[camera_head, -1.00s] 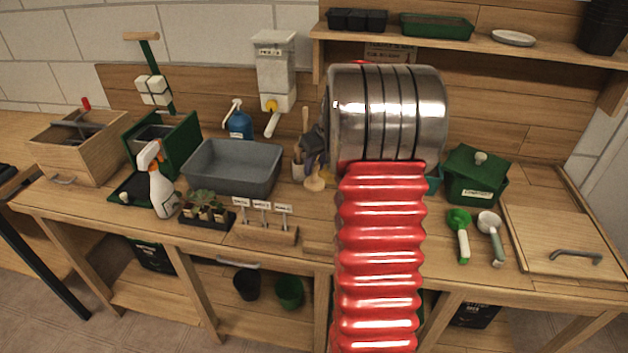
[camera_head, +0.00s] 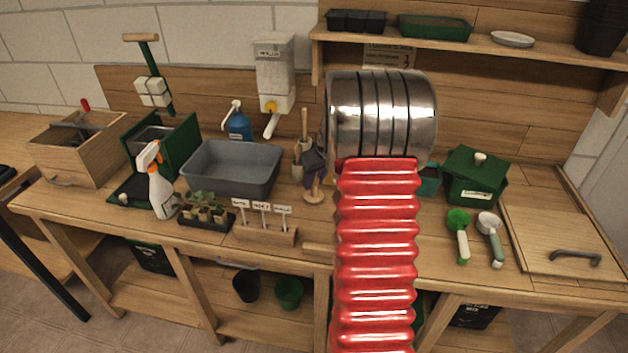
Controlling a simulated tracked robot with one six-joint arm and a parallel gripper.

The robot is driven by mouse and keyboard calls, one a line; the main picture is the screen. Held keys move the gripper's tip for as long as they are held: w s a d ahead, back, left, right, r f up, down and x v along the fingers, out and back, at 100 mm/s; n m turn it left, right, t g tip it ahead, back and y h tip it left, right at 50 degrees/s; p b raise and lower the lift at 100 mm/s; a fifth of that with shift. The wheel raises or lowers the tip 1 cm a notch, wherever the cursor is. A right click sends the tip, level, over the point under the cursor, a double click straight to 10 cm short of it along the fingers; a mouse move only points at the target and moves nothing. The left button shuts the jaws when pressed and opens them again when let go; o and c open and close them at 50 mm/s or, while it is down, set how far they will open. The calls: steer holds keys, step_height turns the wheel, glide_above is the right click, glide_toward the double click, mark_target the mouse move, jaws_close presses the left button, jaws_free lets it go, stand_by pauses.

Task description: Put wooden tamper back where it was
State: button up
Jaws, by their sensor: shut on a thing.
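The wooden tamper (camera_head: 314,197) shows as a pale round foot with a short stem, just right of the tool pot and behind the plant labels. My gripper (camera_head: 315,172), dark grey, is above the foot and shut on the tamper, which hangs roughly upright. The metal arm link partly hides the gripper, and the fingers cover the tamper's upper part. I cannot tell whether the foot touches the bench.
A tool pot (camera_head: 297,172) with a wooden handle stands close left of my gripper. A grey tub (camera_head: 232,168) is further left. The label block (camera_head: 266,235) sits in front. A green lidded box (camera_head: 474,178) and two scoops are right of my arm.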

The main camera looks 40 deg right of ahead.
steer(key=shift+f, duration=0.1)
steer(key=o, duration=0.9)
steer(key=v, duration=1.2)
